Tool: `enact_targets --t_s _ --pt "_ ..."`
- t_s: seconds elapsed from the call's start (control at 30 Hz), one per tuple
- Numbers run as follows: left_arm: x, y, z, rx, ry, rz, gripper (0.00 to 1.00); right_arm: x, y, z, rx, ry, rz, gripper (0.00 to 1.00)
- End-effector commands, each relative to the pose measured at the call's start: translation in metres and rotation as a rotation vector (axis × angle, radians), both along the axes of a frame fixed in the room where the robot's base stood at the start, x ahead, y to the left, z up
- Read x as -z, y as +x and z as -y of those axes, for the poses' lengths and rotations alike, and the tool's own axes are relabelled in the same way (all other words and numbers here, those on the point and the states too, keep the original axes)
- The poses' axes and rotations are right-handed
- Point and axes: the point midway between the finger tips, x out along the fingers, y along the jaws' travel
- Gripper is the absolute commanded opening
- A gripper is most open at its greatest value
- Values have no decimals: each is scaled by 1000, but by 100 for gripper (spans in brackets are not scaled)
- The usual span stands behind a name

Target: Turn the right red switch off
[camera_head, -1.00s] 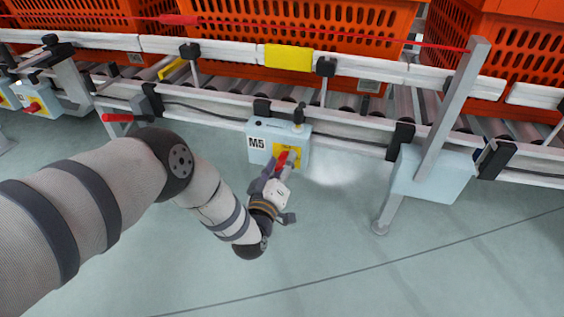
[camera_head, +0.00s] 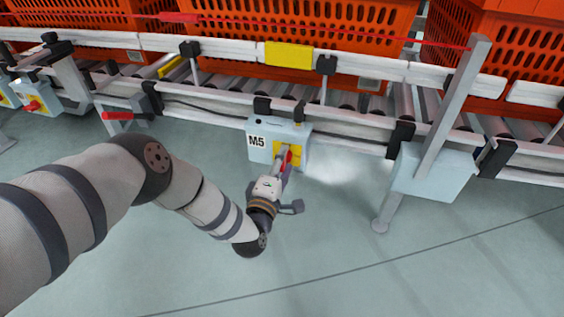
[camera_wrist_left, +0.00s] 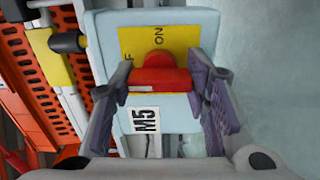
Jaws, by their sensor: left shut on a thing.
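The right red switch (camera_head: 288,159) sits on a yellow plate on the front of a pale blue box (camera_head: 262,132) marked M5. My left gripper (camera_head: 281,166) reaches it from below and in front. In the left wrist view, the red switch handle (camera_wrist_left: 160,80) lies crosswise between the two finger pads, and the gripper is shut on it. Another red switch (camera_head: 32,106) is on a box at the far left. My right gripper is not in view.
The box hangs under a conveyor rail (camera_head: 350,137) carrying orange totes (camera_head: 340,30). A grey-blue box with a post (camera_head: 432,175) stands to the right. A red handle (camera_head: 117,116) sticks out at the left. The floor in front is clear.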

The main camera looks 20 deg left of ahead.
Motion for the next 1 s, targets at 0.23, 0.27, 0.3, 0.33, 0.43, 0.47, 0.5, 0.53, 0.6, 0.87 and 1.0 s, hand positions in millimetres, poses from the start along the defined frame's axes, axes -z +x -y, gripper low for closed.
enact_targets --t_s 0.23,0.27,0.3,0.33,0.43,0.47,0.5,0.53,0.6,0.87,1.0 --pt "2 -1 3 6 -41 -1 15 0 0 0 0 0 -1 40" --pt "2 -1 3 6 -43 -1 15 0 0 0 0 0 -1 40" --pt "1 -1 3 6 -45 -1 15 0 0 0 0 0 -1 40" --pt "1 -1 3 6 -46 -1 15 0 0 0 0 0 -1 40" --pt "1 -1 3 7 -47 -1 15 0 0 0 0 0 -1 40" --pt "1 -1 3 7 -47 -1 15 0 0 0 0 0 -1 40" --pt "1 -1 3 7 -47 -1 15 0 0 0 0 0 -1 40" --pt "1 -1 3 7 -47 -1 15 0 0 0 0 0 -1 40" --pt "1 -1 3 7 -47 -2 15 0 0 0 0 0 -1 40" --pt "1 -1 2 5 -45 0 63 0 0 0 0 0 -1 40" --pt "1 0 1 3 -44 1 63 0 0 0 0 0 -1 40"
